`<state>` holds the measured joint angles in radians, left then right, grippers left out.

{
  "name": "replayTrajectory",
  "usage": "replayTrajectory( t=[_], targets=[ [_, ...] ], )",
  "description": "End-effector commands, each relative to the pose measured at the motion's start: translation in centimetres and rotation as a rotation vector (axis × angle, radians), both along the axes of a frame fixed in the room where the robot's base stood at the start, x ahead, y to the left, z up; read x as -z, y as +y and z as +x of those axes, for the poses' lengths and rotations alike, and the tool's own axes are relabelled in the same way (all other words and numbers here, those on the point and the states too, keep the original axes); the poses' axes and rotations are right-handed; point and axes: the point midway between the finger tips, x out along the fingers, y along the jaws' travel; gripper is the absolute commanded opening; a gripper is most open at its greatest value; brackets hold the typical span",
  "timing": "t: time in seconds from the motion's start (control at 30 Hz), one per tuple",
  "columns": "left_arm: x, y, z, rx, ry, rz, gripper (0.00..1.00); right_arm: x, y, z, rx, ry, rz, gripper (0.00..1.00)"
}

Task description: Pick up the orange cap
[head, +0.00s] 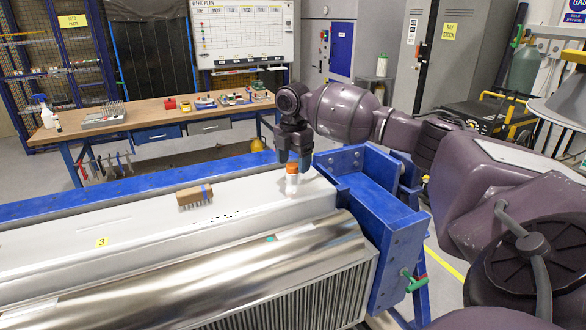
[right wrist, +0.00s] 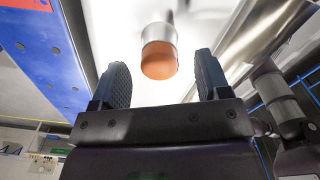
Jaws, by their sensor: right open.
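The orange cap (head: 292,168) sits on top of a short white cylinder (head: 291,184) that stands upright on the pale top of the large workpiece, near its right end. My right gripper (head: 293,162) is directly above the cap in the head view, pointing down. In the right wrist view the orange cap (right wrist: 159,62) lies between the two open fingers and a little beyond their tips, with a gap on both sides. The right gripper (right wrist: 162,72) is empty. My left gripper is not in either view.
A wooden brush (head: 194,196) lies on the pale surface left of the cap. A blue jig frame (head: 372,205) with a green-handled clamp (head: 415,281) stands close on the right. Behind is a workbench (head: 160,118) with several small items.

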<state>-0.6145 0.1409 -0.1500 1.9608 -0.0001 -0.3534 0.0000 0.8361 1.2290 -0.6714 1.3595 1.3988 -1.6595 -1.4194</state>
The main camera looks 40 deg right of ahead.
Motion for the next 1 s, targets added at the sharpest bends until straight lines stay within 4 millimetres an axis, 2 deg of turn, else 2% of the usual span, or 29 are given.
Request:
replayTrajectory(
  t=[0.1,0.37,0.7,1.0],
  targets=[
    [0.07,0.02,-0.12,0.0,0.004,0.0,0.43,0.85,0.0,-0.01,0.0,0.001,0.0,0.7],
    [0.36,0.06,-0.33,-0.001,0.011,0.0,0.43,1.02,0.01,0.01,0.0,0.0,0.0,0.7],
    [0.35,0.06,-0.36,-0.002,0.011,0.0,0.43,1.0,0.02,0.02,0.0,0.0,0.0,0.18],
    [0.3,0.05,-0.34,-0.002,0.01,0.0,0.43,0.98,0.02,0.02,0.0,-0.001,0.0,0.16]
  ],
)
